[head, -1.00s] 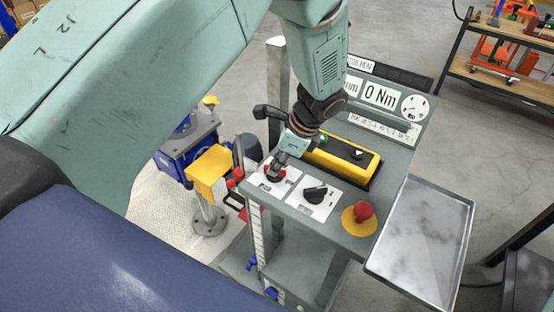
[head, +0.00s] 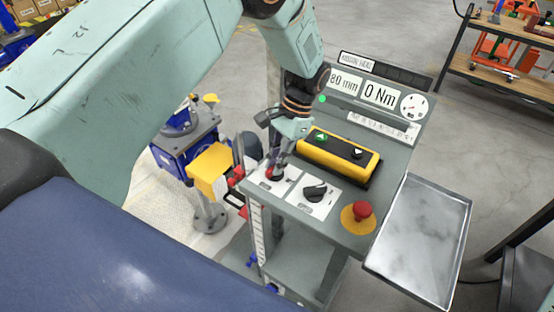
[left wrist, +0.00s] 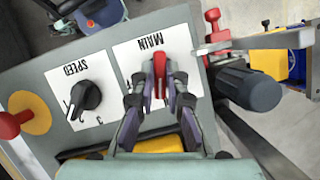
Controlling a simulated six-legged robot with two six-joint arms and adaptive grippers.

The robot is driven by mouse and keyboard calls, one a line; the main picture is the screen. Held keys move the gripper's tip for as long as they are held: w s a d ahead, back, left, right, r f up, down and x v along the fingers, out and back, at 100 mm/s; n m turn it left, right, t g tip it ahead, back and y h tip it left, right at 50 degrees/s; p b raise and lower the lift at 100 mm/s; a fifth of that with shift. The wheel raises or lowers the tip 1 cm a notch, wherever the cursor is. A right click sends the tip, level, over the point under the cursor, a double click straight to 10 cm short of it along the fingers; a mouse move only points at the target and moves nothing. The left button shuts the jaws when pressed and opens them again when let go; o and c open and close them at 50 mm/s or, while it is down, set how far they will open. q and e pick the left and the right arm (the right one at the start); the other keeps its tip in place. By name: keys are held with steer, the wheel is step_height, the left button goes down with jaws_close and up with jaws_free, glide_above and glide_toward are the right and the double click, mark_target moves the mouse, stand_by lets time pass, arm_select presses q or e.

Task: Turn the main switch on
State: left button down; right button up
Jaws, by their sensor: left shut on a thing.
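The main switch is a red knob on a white plate marked MAIN, best seen in the left wrist view (left wrist: 159,72). In the head view the red knob (head: 273,173) is mostly covered by my gripper. My left gripper (head: 277,165) points down onto it from above. In the left wrist view its two fingers (left wrist: 160,88) are shut on the red knob, one on each side. My right gripper is not in view.
Beside the main switch sit a black speed knob (head: 315,192) and a red mushroom button (head: 362,211) on a yellow disc. Behind is a yellow button box (head: 338,156). A display panel (head: 381,93) reads 0 Nm. A metal tray (head: 420,240) is at right.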

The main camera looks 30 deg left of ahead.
arm_select(q)
steer(key=shift+s+f+n+g+h, duration=0.15)
steer(key=shift+n+h, duration=0.15)
steer(key=shift+n, duration=0.45)
steer(key=shift+s+f+n+g+h, duration=0.15)
steer(key=shift+n+h, duration=0.15)
steer(key=shift+n, duration=0.45)
steer(key=c, duration=1.7)
jaws_free()
steer(key=o, duration=0.3)
steer(key=shift+w+a+r, duration=0.1)
steer(key=shift+w+r, duration=0.05)
steer(key=shift+w, duration=0.05)
steer(key=shift+o, duration=0.2)
steer(key=shift+w+r, duration=0.1)
